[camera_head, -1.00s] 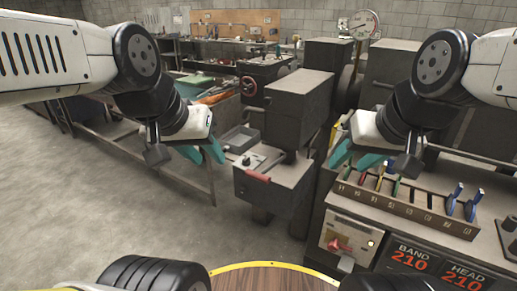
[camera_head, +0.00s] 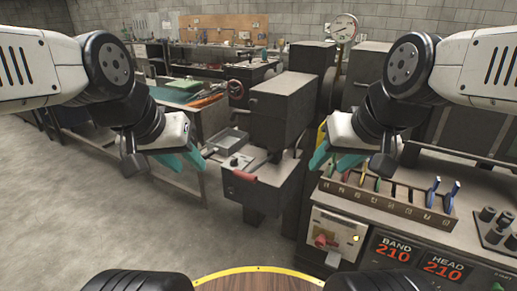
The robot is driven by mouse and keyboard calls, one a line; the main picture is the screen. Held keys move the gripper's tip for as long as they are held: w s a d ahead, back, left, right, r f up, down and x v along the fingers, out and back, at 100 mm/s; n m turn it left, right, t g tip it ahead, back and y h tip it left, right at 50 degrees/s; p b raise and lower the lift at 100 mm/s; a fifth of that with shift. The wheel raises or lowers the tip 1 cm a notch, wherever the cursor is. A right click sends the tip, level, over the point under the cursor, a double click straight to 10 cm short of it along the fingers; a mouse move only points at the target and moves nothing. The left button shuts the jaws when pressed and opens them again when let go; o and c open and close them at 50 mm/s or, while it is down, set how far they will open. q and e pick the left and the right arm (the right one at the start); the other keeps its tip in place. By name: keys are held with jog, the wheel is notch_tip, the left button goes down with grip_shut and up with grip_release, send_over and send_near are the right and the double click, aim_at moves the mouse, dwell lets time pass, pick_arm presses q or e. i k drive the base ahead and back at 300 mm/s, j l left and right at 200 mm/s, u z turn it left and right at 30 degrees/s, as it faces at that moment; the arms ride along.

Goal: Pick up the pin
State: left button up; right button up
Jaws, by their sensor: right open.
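I cannot pick out the pin with certainty. A slotted rack (camera_head: 385,197) on the bench at right holds several small pieces with red, yellow, green and blue handles, too small to identify. The blue-handled pieces (camera_head: 452,193) stand at its right end. My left gripper (camera_head: 187,160) is open and empty in the air, left of the dark machine, its teal fingers apart. My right gripper (camera_head: 333,157) is open and empty, above and behind the left end of the rack, its teal fingers apart.
A dark machine (camera_head: 283,110) with a red-handled drawer-like front stands in the middle. A dark tray with black cylinders (camera_head: 494,229) is at far right. A panel reading BAND and HEAD (camera_head: 420,258) fronts the bench. Grey floor is clear at left.

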aim_at(503, 223)
jog(key=i+j+z, duration=0.1)
jog(key=i+j, duration=0.15)
jog(key=i+j+z, duration=0.15)
jog(key=j, duration=0.3)
jog(key=i+j+z, duration=0.1)
jog(key=i+j, duration=0.25)
jog(key=i+j+z, duration=0.15)
jog(key=j, duration=0.3)
jog(key=z, duration=2.45)
jog(key=i+l, duration=0.2)
jog(key=i+l+u, duration=0.45)
jog(key=l, duration=0.35)
jog(key=i+l+u, duration=0.2)
jog(key=i+l, duration=0.15)
jog(key=l+u, duration=0.1)
jog(key=u, duration=0.55)
